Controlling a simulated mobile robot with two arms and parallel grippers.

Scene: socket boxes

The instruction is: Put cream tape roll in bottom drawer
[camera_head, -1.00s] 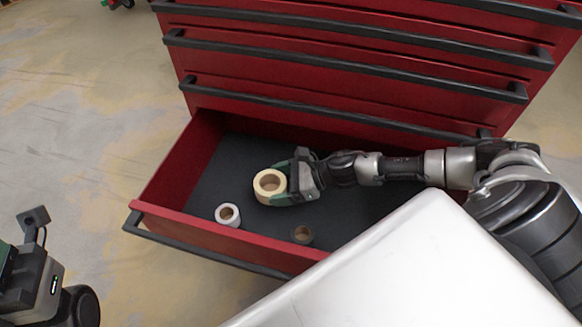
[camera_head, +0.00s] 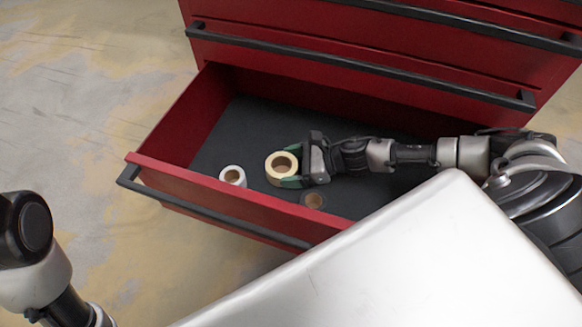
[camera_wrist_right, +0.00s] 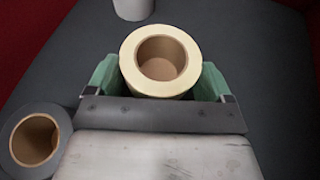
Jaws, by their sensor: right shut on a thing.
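The cream tape roll (camera_head: 279,179) is held in my right gripper (camera_head: 288,168), inside the outline of the open bottom drawer (camera_head: 240,212). In the right wrist view the cream roll (camera_wrist_right: 162,89) sits upright with its hole facing up, between the green fingers of my right gripper (camera_wrist_right: 161,78), which are shut on it. I cannot tell whether the roll touches the drawer floor. My left gripper is out of view; only part of my left arm shows at lower left.
A white tape roll (camera_head: 233,175) lies in the drawer left of the cream one. A grey tape roll (camera_head: 314,199) lies near the drawer front; it also shows in the right wrist view (camera_wrist_right: 57,118). The red cabinet (camera_head: 300,52) stands behind with its upper drawers shut.

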